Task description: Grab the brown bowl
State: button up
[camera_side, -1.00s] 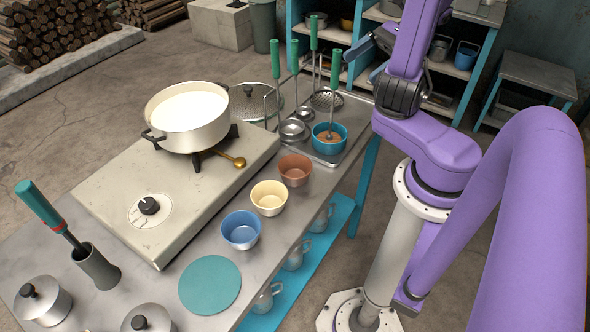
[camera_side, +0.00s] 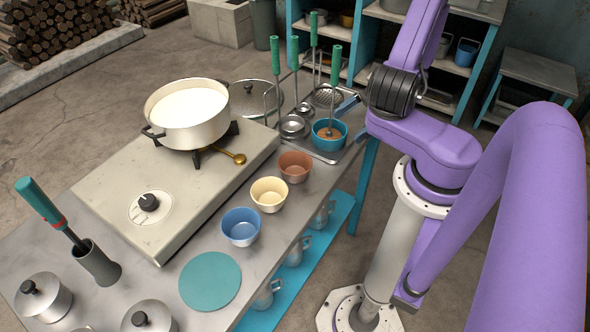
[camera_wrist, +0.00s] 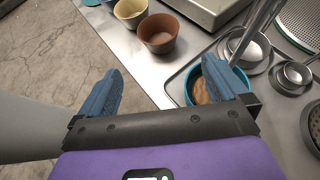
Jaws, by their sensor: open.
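The brown bowl (camera_side: 295,168) stands upright on the metal table, at the end of a row beside the cream bowl (camera_side: 269,195) and the blue bowl (camera_side: 241,228). In the wrist view the brown bowl (camera_wrist: 158,36) is beyond my fingertips, at the top middle, and looks empty. My gripper (camera_wrist: 163,66) is open with nothing between its blue fingers. In the side view a blue finger (camera_side: 348,104) shows behind the teal bowl at the tray, right of the brown bowl and apart from it. The rest of the gripper is mostly hidden behind my arm.
The teal bowl (camera_side: 329,136) with brown contents and a ladle stands on a tray near my gripper. Hanging utensils with green handles (camera_side: 335,62) rise behind it. A pot of milk (camera_side: 188,117) sits on the stove (camera_side: 190,190), left of the bowls.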

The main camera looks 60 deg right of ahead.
aim_at(302, 158)
jog(key=x, duration=1)
jog(key=shift+w+a, duration=0.1)
jog(key=shift+a, duration=0.1)
jog(key=shift+x, duration=2.8)
jog(key=shift+r, duration=0.15)
jog(key=c, duration=0.7)
jog(key=shift+c, duration=0.2)
jog(key=shift+r, duration=0.1)
jog(key=shift+r, duration=0.9)
jog(key=s+r, duration=1.1)
jog(key=s, duration=0.3)
jog(key=shift+a, duration=0.45)
